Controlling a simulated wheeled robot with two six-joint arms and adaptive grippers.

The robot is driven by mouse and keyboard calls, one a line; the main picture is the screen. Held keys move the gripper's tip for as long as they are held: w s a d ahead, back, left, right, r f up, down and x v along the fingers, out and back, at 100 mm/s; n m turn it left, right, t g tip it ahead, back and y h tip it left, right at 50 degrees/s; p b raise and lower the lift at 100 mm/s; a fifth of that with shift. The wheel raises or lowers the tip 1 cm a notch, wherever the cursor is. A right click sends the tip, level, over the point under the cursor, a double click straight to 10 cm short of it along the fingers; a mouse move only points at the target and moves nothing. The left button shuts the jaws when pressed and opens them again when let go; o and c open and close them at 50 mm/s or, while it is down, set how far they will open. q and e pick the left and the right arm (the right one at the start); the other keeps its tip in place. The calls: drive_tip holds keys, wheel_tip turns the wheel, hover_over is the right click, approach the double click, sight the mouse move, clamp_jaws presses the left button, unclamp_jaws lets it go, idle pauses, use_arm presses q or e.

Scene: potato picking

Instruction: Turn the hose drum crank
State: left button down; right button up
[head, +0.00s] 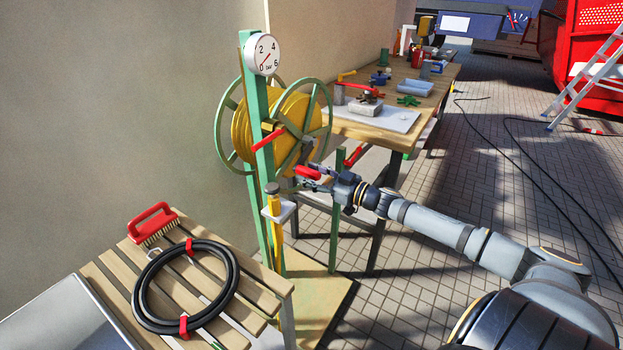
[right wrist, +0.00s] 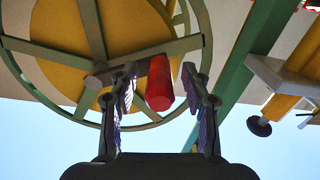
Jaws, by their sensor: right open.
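The hose drum (head: 293,108) has yellow hose between green spoked wheels and is mounted on a green post (head: 263,150). Its crank has a red handle (head: 308,173) at the lower right of the drum. My right gripper (head: 310,180) is at this handle. In the right wrist view, the red handle (right wrist: 159,84) lies between the two open fingers of my right gripper (right wrist: 157,92), with a visible gap at least on its left side. The drum's wheel (right wrist: 98,55) is behind it. Whether a finger touches the handle is unclear. My left gripper is not in view.
A pressure gauge (head: 262,54) tops the post. A yellow-and-black tap-like part (head: 274,205) is just left of my right gripper. A slatted bench (head: 110,275) holds a coiled black hose (head: 143,297) and a red brush (head: 152,222). A cluttered workbench (head: 390,130) stands behind.

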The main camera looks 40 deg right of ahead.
clamp_jaws()
drive_tip(key=shift+r, duration=0.1)
idle(0.3)
